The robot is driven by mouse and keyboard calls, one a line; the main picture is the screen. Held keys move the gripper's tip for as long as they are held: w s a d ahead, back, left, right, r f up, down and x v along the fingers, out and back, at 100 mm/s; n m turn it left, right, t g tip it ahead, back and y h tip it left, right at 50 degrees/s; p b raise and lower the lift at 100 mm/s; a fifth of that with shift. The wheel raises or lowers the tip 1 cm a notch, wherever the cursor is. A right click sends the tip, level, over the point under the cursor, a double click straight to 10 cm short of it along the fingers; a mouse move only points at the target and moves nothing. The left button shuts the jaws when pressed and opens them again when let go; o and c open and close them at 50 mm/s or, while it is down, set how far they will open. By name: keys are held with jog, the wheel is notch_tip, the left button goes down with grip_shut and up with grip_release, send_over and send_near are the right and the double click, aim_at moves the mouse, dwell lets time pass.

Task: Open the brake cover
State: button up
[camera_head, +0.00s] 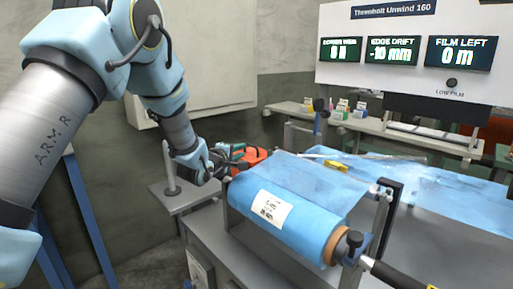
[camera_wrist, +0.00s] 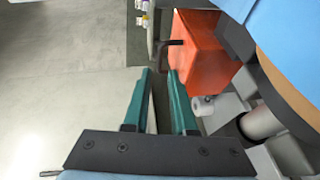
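The brake cover appears to be the orange-red box (camera_head: 251,157) at the far end of the blue film roll (camera_head: 287,215). In the wrist view the orange box (camera_wrist: 203,48) stands right of centre, with a dark bar handle (camera_wrist: 165,50) on its left side. My gripper (camera_head: 228,160) is beside the box in the head view, partly hidden by my wrist. In the wrist view its two teal fingers (camera_wrist: 160,71) stand apart with a gap between them. The handle lies just beyond the fingertips. I cannot tell whether they touch it. The box looks closed.
The film roll's brown core (camera_wrist: 285,85) and a grey shaft (camera_wrist: 262,122) lie right of the fingers in the wrist view. A display panel (camera_head: 410,50) reads film left 0 m. A grey side shelf (camera_head: 184,198) sits below my wrist.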

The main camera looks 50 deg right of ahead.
aim_at(251, 145)
jog(key=p+x, duration=0.2)
jog(key=x, duration=0.7)
jog(key=shift+w+d, duration=0.2)
jog(key=shift+d, duration=0.15)
jog(key=shift+c, duration=0.2)
grip_shut()
jog(key=shift+f, duration=0.1)
dwell(0.7)
